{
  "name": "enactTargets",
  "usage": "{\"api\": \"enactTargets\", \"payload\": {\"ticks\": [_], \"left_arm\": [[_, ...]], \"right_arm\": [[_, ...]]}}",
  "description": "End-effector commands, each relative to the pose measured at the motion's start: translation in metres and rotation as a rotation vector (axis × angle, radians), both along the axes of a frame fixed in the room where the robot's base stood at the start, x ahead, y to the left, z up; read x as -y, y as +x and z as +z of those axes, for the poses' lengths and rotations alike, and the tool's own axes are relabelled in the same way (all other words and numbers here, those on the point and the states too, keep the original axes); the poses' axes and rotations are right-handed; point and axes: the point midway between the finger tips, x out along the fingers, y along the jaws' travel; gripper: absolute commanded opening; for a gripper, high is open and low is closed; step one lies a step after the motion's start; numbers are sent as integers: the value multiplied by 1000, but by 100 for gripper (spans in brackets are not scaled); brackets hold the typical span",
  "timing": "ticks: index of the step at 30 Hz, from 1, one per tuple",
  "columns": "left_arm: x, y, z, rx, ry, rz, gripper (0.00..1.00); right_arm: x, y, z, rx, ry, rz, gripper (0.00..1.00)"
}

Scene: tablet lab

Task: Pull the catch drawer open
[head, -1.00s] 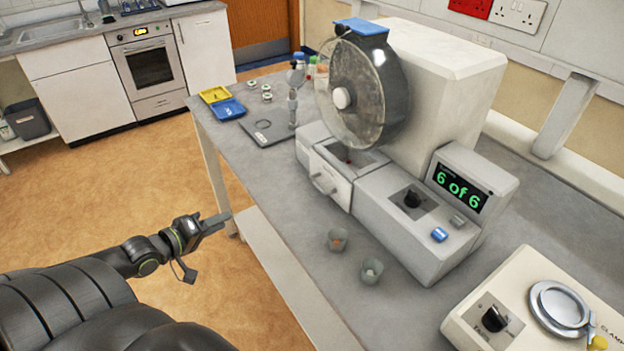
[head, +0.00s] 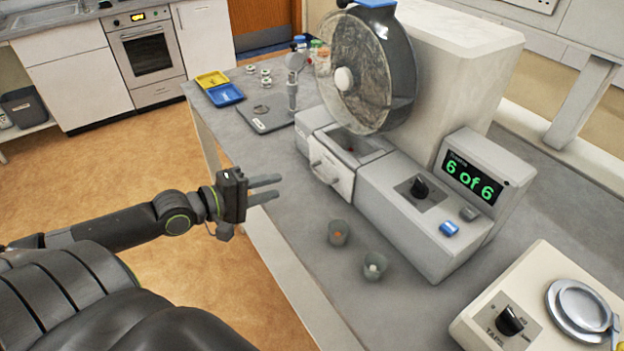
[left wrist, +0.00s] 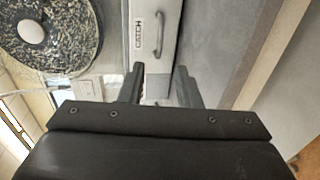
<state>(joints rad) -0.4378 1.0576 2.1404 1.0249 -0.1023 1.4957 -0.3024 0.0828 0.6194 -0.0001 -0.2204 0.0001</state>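The catch drawer (head: 331,167) is a pale front with a bar handle (head: 324,173), low on the grey drum machine (head: 430,210). The drawer looks shut or nearly so; I cannot tell exactly. In the left wrist view the drawer front (left wrist: 144,40) carries the label "CATCH", and its handle (left wrist: 160,34) lies ahead of the fingers. My left gripper (head: 279,189) is open and empty, to the left of the handle and apart from it, by the bench edge. Its two spread fingers also show in the left wrist view (left wrist: 160,84). My right gripper is not in view.
The clear drum (head: 350,80) stands above the drawer. Two small cups (head: 338,233) (head: 374,266) stand on the bench in front of the machine. A dark flat plate (head: 268,115), yellow tray (head: 212,79) and blue tray (head: 225,95) lie farther back. A cream device (head: 540,300) is at right.

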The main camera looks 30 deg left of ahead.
Motion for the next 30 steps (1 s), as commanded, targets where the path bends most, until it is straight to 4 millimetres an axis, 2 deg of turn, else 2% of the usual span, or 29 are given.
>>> {"api": "enactTargets", "payload": {"ticks": [12,21,30], "left_arm": [[23,54,-13,5,-3,0,30],[37,91,-22,2,-3,2,30],[42,103,-25,-1,1,1,30]], "right_arm": [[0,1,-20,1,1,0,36],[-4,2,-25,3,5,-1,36],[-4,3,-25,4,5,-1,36]]}}
